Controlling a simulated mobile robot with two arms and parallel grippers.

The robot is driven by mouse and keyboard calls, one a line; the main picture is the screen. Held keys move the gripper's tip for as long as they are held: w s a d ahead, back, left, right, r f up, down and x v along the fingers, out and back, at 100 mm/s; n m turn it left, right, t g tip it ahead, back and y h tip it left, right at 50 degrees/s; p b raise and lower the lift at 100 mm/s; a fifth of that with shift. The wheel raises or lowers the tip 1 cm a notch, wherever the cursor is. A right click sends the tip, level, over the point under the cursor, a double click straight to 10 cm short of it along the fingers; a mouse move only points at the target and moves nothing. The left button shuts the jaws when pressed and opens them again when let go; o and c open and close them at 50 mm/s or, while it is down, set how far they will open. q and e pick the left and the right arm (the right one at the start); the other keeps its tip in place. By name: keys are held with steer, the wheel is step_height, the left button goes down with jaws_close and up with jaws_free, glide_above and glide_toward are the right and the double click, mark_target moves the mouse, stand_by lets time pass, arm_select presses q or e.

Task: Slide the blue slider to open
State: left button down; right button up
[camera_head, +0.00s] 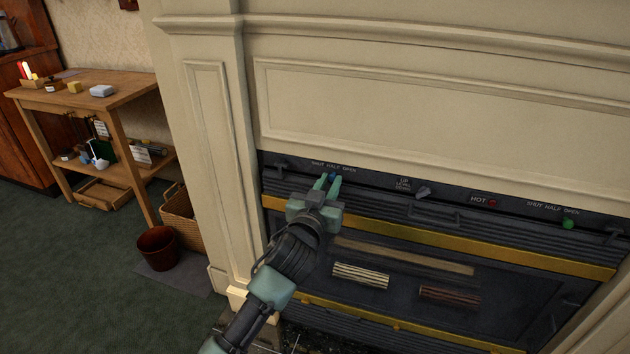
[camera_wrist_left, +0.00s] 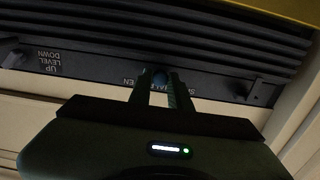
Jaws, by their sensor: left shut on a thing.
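The blue slider (camera_head: 332,176) is a small round knob on the dark panel strip at the top of the fireplace front. It sits under the left label reading SHUT HALF OPEN (camera_head: 334,167). My left gripper (camera_head: 327,181) is shut on the blue slider, with a finger on each side of it. In the left wrist view the blue knob (camera_wrist_left: 160,78) shows between the two fingertips. The fingers hide part of the label there, so I cannot tell the slider's exact setting. My right gripper is not in view.
A green knob (camera_head: 568,224) sits under a second SHUT HALF OPEN label at the right. Between are a lever (camera_head: 423,193) by UP LEVEL DOWN and a red HOT light (camera_head: 493,203). A wooden side table (camera_head: 130,88) and dark red bin (camera_head: 157,247) stand left.

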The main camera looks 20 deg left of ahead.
arm_select(q)
steer(key=d, duration=0.3)
steer(key=shift+d, duration=0.25)
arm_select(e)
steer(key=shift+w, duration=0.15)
arm_select(q)
steer(key=c, duration=1.3)
jaws_free()
steer(key=shift+d, duration=0.15)
steer(key=shift+s, duration=0.2)
steer(key=p, duration=0.1)
glide_toward(349, 177)
steer(key=s, duration=0.2)
steer(key=shift+s, duration=0.1)
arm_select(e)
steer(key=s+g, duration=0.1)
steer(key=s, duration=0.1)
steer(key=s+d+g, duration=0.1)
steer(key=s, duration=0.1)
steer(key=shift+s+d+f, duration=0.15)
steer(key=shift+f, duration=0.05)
